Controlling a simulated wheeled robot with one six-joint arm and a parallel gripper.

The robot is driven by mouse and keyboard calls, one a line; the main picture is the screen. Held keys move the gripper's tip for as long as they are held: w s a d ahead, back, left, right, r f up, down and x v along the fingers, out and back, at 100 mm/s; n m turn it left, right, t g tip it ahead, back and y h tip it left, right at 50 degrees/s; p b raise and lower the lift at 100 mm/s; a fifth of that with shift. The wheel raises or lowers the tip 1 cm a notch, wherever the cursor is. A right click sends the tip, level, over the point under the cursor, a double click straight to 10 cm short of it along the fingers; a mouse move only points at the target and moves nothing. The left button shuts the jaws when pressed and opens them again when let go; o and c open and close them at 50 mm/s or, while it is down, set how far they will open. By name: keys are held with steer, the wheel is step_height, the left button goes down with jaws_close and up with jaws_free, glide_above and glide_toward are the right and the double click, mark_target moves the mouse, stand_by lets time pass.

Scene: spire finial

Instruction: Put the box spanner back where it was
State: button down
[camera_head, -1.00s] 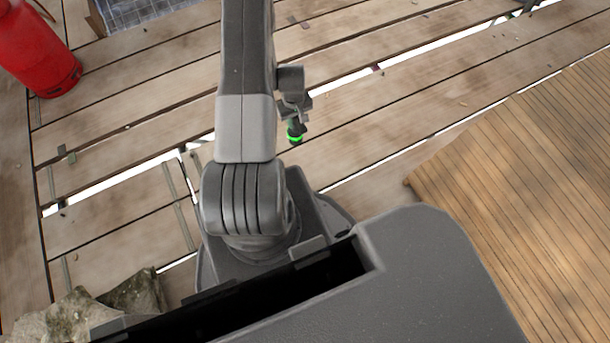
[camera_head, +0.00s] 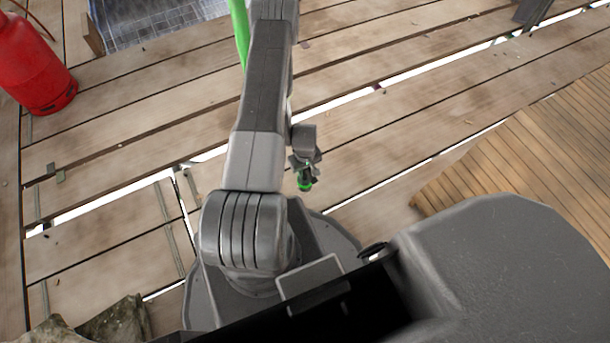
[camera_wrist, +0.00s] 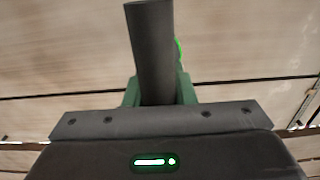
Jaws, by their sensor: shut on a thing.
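In the wrist view, my gripper (camera_wrist: 160,92) has dark green fingers shut on the box spanner (camera_wrist: 153,45), a plain dark grey tube. The tube rises from between the fingers to near the top edge of the view. Its lower end is hidden by the fingers and the palm. A sliver of bright green (camera_wrist: 179,50) shows just beyond its right side; I cannot tell what it belongs to. In the head view my arm fills the middle, and I cannot make out the spanner there. No resting place for the spanner can be identified.
Worn floorboards (camera_head: 400,110) with open gaps surround my base. A red gas cylinder (camera_head: 37,65) stands at upper left, near a blue-grey sheet (camera_head: 140,22). A bright green bar (camera_head: 240,30) shows behind my arm. Darker slatted decking (camera_head: 530,150) lies right; a mottled cloth-like heap (camera_head: 115,322) lower left.

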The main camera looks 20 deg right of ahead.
steer(key=shift+f+b, duration=0.35)
steer(key=shift+f, duration=1.2)
steer(key=c, duration=1.2)
jaws_free()
step_height(320, 180, up, 12)
steer(key=p, duration=0.4)
